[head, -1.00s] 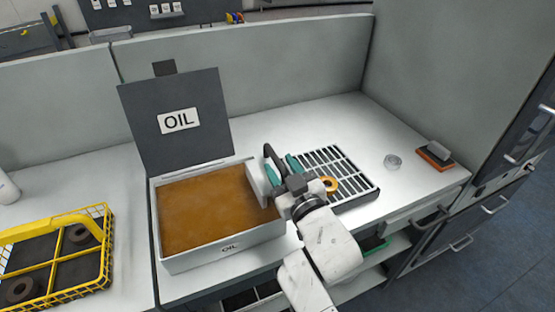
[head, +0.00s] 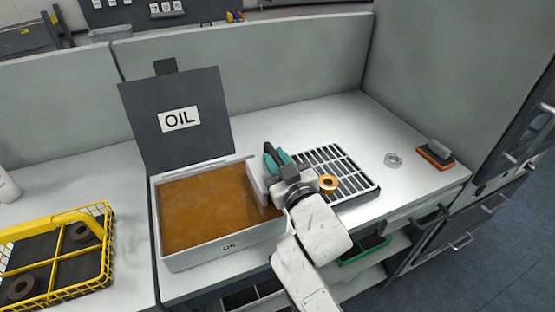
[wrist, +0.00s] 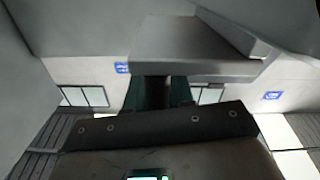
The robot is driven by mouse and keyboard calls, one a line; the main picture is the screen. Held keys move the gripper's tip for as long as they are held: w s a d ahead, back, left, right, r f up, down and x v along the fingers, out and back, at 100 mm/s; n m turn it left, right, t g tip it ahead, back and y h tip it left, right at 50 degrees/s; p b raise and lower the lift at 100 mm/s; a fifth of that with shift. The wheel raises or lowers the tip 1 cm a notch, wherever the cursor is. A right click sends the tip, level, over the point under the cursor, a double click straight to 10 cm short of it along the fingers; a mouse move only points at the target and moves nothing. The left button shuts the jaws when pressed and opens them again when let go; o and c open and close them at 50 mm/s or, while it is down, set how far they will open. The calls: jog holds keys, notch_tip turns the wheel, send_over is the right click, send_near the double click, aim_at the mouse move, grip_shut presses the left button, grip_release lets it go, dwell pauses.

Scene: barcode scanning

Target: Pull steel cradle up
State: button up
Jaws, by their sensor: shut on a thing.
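The steel cradle (head: 257,185) shows as a pale grey plate at the right end of the oil bath; the rest of it is hidden in the brown oil or behind my gripper. My gripper (head: 276,154), with teal fingers, is at the bath's right edge beside this plate. Its fingers are shut on the cradle's dark handle (head: 268,148). In the wrist view a grey metal piece (wrist: 190,45) lies just past the teal fingers, which are partly hidden. The oil bath (head: 205,255) has its OIL lid (head: 180,120) standing open.
A slotted drain grate (head: 355,175) with a brass ring (head: 328,182) lies right of my gripper. A metal nut (head: 393,160) and a brush (head: 436,153) are farther right. A yellow basket (head: 100,275) stands at the left. Grey partition walls (head: 270,60) close the back.

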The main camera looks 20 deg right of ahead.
jog(key=shift+d, duration=0.15)
grip_shut()
notch_tip(320, 180, up, 7)
jog(key=p, duration=0.4)
jog(key=shift+d, duration=0.15)
jog(key=shift+o, duration=2.2)
grip_release()
jog(key=o, duration=0.3)
jog(key=shift+f, duration=0.25)
